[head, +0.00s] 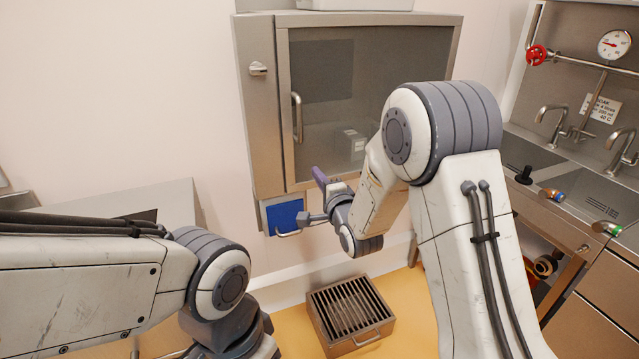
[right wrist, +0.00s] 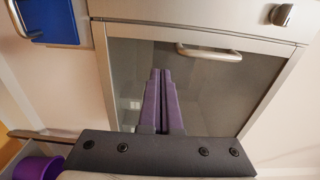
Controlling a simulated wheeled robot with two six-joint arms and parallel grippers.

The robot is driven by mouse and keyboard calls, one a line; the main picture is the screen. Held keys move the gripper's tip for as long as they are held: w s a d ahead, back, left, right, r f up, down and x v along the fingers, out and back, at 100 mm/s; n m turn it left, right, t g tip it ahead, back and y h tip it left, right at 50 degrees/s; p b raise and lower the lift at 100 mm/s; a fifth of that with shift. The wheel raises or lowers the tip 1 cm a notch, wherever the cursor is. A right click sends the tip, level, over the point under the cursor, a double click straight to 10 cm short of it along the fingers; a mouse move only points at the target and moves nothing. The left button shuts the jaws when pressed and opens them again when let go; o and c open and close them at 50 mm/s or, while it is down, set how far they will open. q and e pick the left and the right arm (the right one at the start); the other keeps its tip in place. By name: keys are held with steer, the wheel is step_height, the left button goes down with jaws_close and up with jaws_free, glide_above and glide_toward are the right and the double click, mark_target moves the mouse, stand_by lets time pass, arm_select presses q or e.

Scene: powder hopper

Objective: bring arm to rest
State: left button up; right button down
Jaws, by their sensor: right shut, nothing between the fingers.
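My right gripper (head: 319,177) has purple fingers and is raised in front of the lower left part of a steel wall cabinet in the head view. In the right wrist view its fingers (right wrist: 160,95) lie together, shut and empty, in front of the cabinet's glass door (right wrist: 205,75). My right arm fills the middle right of the head view. My left arm comes in from the left, and its gripper is out of the frame.
The steel cabinet (head: 264,110) has a closed glass door with a handle. A blue panel (head: 284,215) hangs below it. A slatted metal box (head: 350,312) stands on the floor. A steel sink (head: 603,185) with taps is at right. A purple container (right wrist: 38,168) shows in the wrist view.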

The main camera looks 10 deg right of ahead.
steer(key=s+a+f+n+g, duration=0.1)
steer(key=s+a+n+g, duration=0.25)
steer(key=s, duration=0.35)
steer(key=s+a+f+n+g, duration=0.2)
steer(key=s+n+g, duration=0.1)
steer(key=s+n, duration=0.25)
steer(key=s+a+f+n+g, duration=0.1)
steer(key=s+a+n+g, duration=0.25)
steer(key=s, duration=0.45)
steer(key=s+d+n+g+h, duration=0.1)
steer(key=s+d+n+g, duration=0.1)
steer(key=s, duration=0.5)
steer(key=s+d+n+g+h, duration=0.1)
steer(key=s+d+n+g, duration=0.1)
steer(key=s, duration=0.5)
steer(key=s+d+n+g+h, duration=0.1)
steer(key=s+n+g, duration=0.2)
steer(key=s+n, duration=0.3)
steer(key=shift+s+d+f, duration=0.4)
steer(key=shift+s+f, duration=0.05)
steer(key=shift+s, duration=0.5)
